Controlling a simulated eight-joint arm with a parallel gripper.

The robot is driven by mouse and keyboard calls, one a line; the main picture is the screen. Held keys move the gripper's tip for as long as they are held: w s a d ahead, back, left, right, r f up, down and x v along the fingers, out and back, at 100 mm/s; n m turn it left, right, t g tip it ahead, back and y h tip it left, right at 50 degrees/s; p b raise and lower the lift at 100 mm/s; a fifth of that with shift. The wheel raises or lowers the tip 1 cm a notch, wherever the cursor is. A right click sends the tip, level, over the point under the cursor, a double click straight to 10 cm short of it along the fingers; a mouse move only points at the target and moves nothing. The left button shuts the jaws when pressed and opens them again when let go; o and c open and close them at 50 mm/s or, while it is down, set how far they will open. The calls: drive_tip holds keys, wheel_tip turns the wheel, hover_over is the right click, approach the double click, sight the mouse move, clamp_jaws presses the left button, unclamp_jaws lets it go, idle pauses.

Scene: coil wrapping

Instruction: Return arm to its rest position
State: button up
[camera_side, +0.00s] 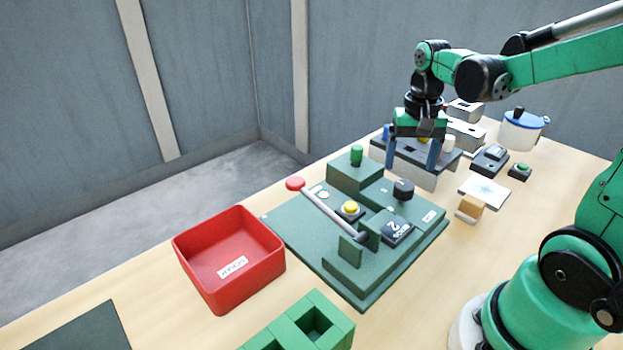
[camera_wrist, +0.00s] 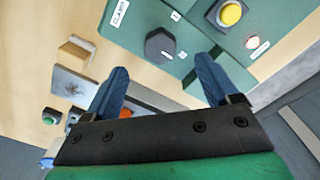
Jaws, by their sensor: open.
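My gripper (camera_side: 413,155) hangs from my green arm over the back part of the table in the side view, above a grey block rack (camera_side: 413,169). Its two blue fingers are spread apart with nothing between them. In the wrist view, my gripper (camera_wrist: 160,82) also shows open and empty. Beyond its fingertips there are a black knob (camera_wrist: 160,46) on the green fixture and a yellow button (camera_wrist: 230,13). The green fixture (camera_side: 335,262) stands mid-table in the side view, with a lever, the yellow button (camera_side: 350,207) and the black knob (camera_side: 403,189).
A red scrap bin (camera_side: 277,262) and a green block holder (camera_side: 343,325) stand at the front. A white pot (camera_side: 521,135), a small green button box (camera_side: 520,171), a white card (camera_side: 485,192) and a wooden block (camera_side: 472,208) are at the right. The air around the gripper's left is clear.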

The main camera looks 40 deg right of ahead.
drive_tip(key=shift+r, duration=0.1)
drive_tip(key=shift+a+r, duration=0.1)
drive_tip(key=shift+a, duration=0.25)
drive_tip(key=a+r+n+t, duration=0.2)
drive_tip(key=a+n+t, duration=0.5)
drive_tip(key=a+n, duration=0.2)
drive_tip(key=shift+a+r, duration=0.15)
drive_tip(key=shift+a, duration=1.25)
